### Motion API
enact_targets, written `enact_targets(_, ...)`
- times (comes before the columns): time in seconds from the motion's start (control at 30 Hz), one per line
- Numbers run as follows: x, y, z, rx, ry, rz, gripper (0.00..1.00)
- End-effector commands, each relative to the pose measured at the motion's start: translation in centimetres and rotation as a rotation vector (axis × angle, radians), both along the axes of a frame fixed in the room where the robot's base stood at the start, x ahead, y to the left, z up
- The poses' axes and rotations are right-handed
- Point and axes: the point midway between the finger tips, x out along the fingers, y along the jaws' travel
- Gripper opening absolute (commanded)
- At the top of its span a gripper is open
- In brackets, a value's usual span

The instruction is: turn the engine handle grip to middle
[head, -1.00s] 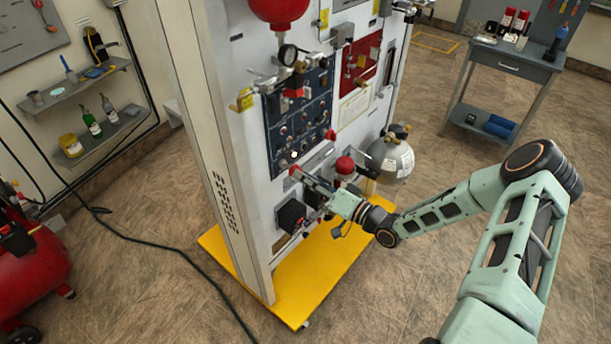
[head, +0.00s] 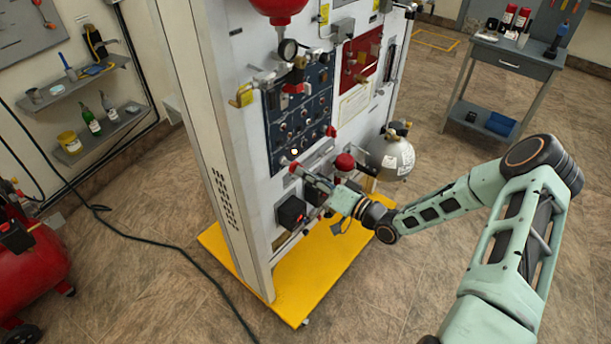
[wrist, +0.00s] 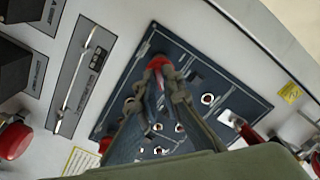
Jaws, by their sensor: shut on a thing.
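A small red grip (head: 294,167) sticks out from the front of the white panel stand, at the lower edge of a dark blue panel. I take it for the engine handle grip. My gripper (head: 304,174) reaches it from the right. In the wrist view, the red grip (wrist: 157,62) shows between the tips of my gripper (wrist: 159,74), with the fingers closed on it. The fingers hide part of it and its base. Its exact handle angle is hard to tell.
The dark blue panel (head: 312,112) carries several knobs. Black boxes (head: 291,213) sit below the gripper. A red-capped part (head: 345,162) and a grey round tank (head: 391,158) are close to the right. The yellow base (head: 300,290) juts out below.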

Motion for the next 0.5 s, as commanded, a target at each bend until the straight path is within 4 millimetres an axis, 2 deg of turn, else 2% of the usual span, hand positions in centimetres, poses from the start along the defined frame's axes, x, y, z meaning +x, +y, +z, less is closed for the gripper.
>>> enact_targets(0.5,0.02,0.00,-0.62,-0.238,-0.307,0.002,0.00)
